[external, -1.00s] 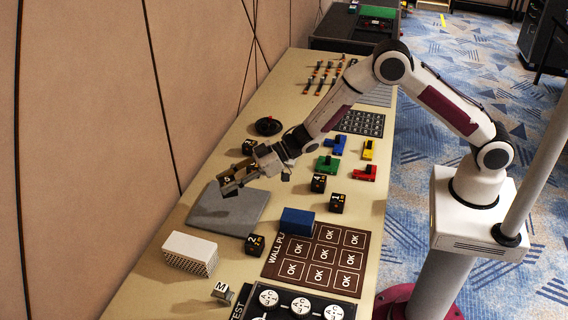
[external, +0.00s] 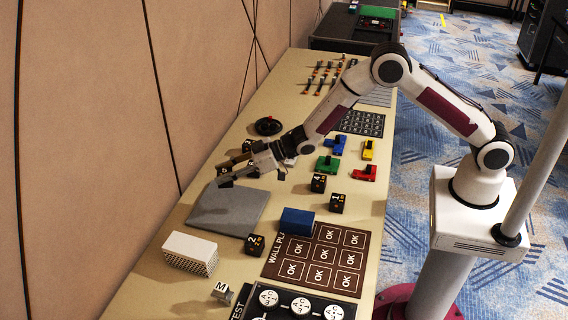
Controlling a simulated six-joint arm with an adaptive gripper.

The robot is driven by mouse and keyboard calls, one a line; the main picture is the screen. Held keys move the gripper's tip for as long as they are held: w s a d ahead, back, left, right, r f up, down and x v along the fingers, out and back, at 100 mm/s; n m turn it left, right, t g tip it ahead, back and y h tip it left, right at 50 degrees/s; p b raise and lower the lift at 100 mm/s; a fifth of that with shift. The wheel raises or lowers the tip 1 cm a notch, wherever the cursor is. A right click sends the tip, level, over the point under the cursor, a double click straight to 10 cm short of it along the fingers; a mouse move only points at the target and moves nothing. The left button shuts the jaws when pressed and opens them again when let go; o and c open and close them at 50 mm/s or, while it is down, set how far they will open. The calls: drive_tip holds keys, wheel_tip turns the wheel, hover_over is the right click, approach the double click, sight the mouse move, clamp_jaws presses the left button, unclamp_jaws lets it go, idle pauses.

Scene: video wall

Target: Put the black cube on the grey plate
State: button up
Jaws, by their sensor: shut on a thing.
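The grey plate (external: 228,208) lies flat on the table, left of the middle, and its visible top is bare. My gripper (external: 224,172) is at the plate's far edge in the picture, above the table. It is shut on a black cube (external: 226,170), which is mostly hidden between the fingers. Several other black cubes with pale numbers stand on the table: one marked 2 (external: 254,245), one marked 1 (external: 337,203) and one marked 4 (external: 318,183). Another dark cube (external: 249,146) is partly hidden behind my gripper.
A white perforated block (external: 190,253) stands in front of the plate. A blue block (external: 297,221) sits right of the plate, by the brown OK panel (external: 318,262). Green (external: 327,165), red (external: 364,173) and yellow (external: 369,150) pieces stand farther right. A black round knob (external: 268,126) is behind.

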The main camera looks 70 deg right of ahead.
drive_tip(key=shift+f, duration=3.1)
drive_tip(key=shift+f, duration=1.85)
drive_tip(key=o, duration=1.1)
drive_tip(key=shift+f, duration=0.15)
drive_tip(key=shift+o, duration=0.2)
drive_tip(key=shift+r, duration=0.2)
drive_tip(key=shift+v, duration=6)
drive_tip(key=shift+f, duration=0.1)
